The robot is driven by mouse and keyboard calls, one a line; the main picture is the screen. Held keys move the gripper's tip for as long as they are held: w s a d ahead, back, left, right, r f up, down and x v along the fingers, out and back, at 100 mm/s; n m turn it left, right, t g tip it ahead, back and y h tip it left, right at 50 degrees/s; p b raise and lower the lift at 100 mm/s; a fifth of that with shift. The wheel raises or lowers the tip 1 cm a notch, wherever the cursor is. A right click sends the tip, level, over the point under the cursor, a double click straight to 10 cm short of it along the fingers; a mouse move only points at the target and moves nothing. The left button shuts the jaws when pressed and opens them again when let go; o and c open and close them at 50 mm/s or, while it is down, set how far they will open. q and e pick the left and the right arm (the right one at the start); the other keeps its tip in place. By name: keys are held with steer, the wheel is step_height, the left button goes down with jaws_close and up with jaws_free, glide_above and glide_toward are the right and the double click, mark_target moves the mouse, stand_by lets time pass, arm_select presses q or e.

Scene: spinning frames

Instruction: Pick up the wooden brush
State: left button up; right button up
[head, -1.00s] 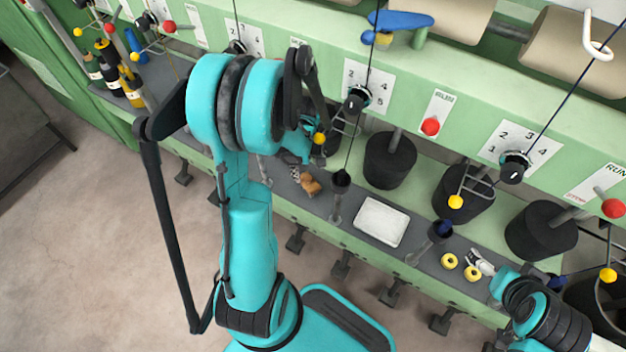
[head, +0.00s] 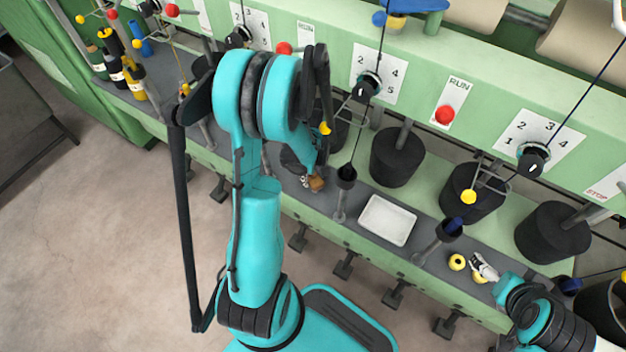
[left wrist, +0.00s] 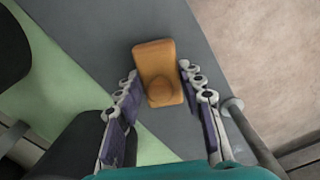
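The wooden brush (left wrist: 158,72) is an orange-brown block with a rounded knob, lying on the grey shelf. In the head view the brush (head: 316,184) is small and partly hidden by my left arm and gripper. My left gripper (head: 307,181) is right at the brush. In the left wrist view the left gripper (left wrist: 158,76) is open, with one finger on each side of the brush and small gaps between. My right gripper (head: 482,267) is at the right, over the shelf beside yellow rings; its finger opening is too small to make out.
A white tray (head: 387,220) lies on the shelf right of the brush. Yellow rings (head: 457,262) lie farther right. Black cylinders (head: 397,157) stand behind the shelf. Bottles (head: 132,80) stand at the far left. A grey post with a black cup (head: 346,176) rises close to the brush.

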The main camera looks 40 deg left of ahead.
arm_select(q)
steer(key=shift+r, duration=0.1)
step_height(320, 180, up, 10)
steer(key=p, duration=0.4)
steer(key=shift+p, duration=0.35)
steer(key=shift+o, duration=0.8)
